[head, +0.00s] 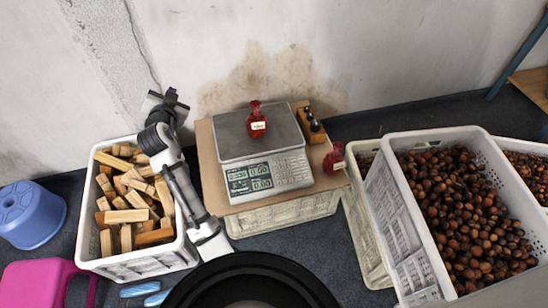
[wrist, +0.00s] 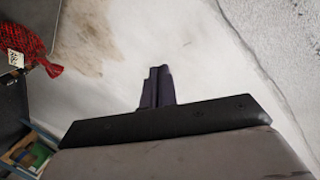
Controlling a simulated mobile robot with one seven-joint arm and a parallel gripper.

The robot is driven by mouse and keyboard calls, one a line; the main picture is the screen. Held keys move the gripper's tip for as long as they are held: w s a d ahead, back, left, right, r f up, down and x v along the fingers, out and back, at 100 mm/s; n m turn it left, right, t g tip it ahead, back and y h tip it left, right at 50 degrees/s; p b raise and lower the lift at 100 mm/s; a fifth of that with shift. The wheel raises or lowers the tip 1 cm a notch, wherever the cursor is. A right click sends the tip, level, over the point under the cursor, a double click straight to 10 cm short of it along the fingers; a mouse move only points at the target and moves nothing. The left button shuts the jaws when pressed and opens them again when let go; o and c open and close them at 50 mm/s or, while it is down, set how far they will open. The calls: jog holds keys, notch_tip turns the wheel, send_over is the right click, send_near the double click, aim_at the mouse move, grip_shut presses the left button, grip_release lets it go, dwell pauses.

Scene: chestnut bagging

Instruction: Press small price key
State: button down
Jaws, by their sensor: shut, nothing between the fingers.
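The price scale (head: 266,150) stands on a brown board, with a steel platter (head: 232,137) and lit displays (head: 249,178) on its front. Its keypad (head: 292,168) is right of the displays; single keys are too small to tell apart, so I cannot pick out the small price key. A labelled red mesh bag (head: 256,122) lies on the platter. My gripper (head: 168,97) is raised left of the scale, near the wall, well apart from the keypad. In the wrist view its fingers (wrist: 157,86) are together and empty, against the wall. The keypad does not show there.
A crate of wood blocks (head: 92,210) stands left, below my arm. Another red bag (head: 334,159) and a wooden holder (head: 313,125) are right of the scale. A chestnut crate (head: 395,215) stands farther right. A blue stool (head: 30,214) is far left. Space above the keypad is clear.

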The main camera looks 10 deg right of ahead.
jog(key=s+d+f+m+g+h, duration=0.2)
jog(key=s+d+f+m+g, duration=0.1)
jog(key=d+f, duration=0.5)
jog(key=s+d+f+m+g+h, duration=0.3)
jog(key=s+d+f+m+g, duration=0.1)
jog(key=d+f, duration=0.5)
jog(key=s+d+f+m+g+h, duration=0.2)
jog(key=s+d+f+m+g, duration=0.1)
jog(key=d+f, duration=0.5)
jog(key=d+m+g, duration=0.1)
jog(key=d+g, duration=0.1)
jog(key=d, duration=0.1)
jog(key=shift+s+f+h, duration=0.3)
jog(key=shift+d, duration=0.1)
jog(key=b, duration=0.6)
send_over(298, 165)
jog(key=s+a, duration=0.2)
jog(key=a, duration=0.1)
jog(key=f, duration=0.7)
jog(key=shift+s+a, duration=0.1)
jog(key=shift+s, duration=0.1)
jog(key=shift+w+f+b, duration=0.2)
jog(key=shift+f+b, duration=0.3)
jog(key=shift+f, duration=0.05)
jog(key=shift+w+f+b, duration=0.2)
jog(key=shift+f+b, duration=0.25)
jog(key=shift+f, duration=0.1)
jog(key=shift+w+f+b, duration=0.3)
jog(key=shift+f+b, duration=0.25)
jog(key=shift+f, duration=0.1)
